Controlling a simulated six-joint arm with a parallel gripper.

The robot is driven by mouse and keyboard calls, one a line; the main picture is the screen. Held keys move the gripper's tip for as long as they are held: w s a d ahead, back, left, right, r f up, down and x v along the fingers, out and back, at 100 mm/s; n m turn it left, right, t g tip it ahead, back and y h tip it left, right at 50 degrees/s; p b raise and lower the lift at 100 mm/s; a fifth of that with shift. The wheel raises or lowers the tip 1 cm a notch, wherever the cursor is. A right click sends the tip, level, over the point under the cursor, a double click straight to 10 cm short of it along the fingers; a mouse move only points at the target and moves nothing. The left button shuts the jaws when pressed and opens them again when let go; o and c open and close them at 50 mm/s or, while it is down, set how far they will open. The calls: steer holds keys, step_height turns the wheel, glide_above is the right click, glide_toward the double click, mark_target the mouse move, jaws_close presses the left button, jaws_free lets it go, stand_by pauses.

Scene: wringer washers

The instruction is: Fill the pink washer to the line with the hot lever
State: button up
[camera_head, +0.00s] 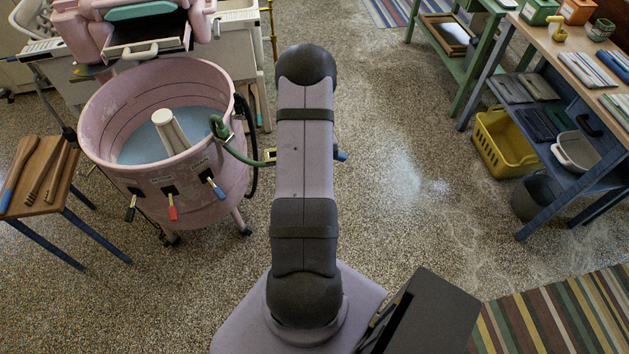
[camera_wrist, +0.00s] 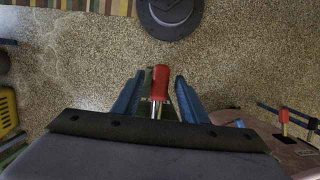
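The pink washer (camera_head: 120,165) stands left of my arm in the head view. Pale bluish water (camera_head: 140,147) lies in its tub around a white agitator (camera_head: 172,130). I cannot clearly make out a fill line. Black (camera_head: 131,208), red (camera_head: 172,208) and blue (camera_head: 215,187) levers sit on the washer's front. My gripper (camera_wrist: 154,85) has its two blue fingers apart in the wrist view. A red handle with a metal stem (camera_wrist: 160,83) is between them, with gaps at the sides. My arm hides this handle in the head view.
A green hose (camera_head: 240,155) runs from the washer's rim toward my arm. A wooden stool (camera_head: 40,178) stands at the left. Shelves (camera_head: 590,170), a yellow basket (camera_head: 505,145) and a dark bucket (camera_head: 536,196) stand at the right. The floor between is clear.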

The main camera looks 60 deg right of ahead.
steer(key=shift+b+v, duration=1.1)
steer(key=shift+v, duration=2.55)
stand_by(1.4)
